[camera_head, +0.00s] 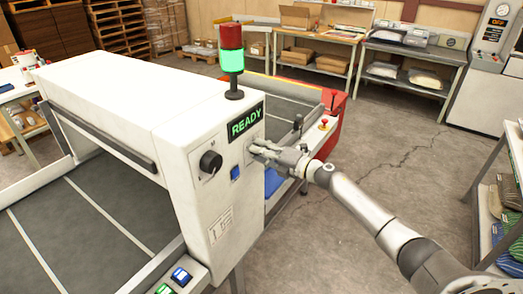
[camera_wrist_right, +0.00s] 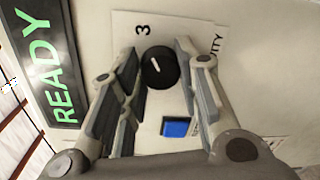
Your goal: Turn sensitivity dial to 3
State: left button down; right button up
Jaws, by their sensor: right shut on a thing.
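The sensitivity dial (camera_wrist_right: 165,77) is a round black knob with a white pointer mark. In the right wrist view it sits between my right gripper's fingers (camera_wrist_right: 157,54), which are shut on it. The mark slants to the upper left of that view, roughly toward the side with the printed "3" (camera_wrist_right: 144,30). Part of a label ending in "ITY" (camera_wrist_right: 215,43) shows beside a finger; the rest is hidden. In the head view my right gripper (camera_head: 256,150) is at the white machine's panel and hides this dial. My left gripper is not in view.
The white machine (camera_head: 120,85) has a green READY display (camera_head: 246,123), a second black knob (camera_head: 210,162) and a blue button (camera_head: 235,173) near my gripper. A red and green signal light (camera_head: 232,60) stands on top. Open concrete floor (camera_head: 375,125) lies to the right.

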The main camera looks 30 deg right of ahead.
dwell(0.4)
jog(key=o, duration=1)
jog(key=shift+o, duration=0.2)
jog(key=shift+s+d, duration=0.1)
jog(key=v, duration=1.1)
jog(key=shift+s+d, duration=0.15)
jog(key=shift+s, duration=0.2)
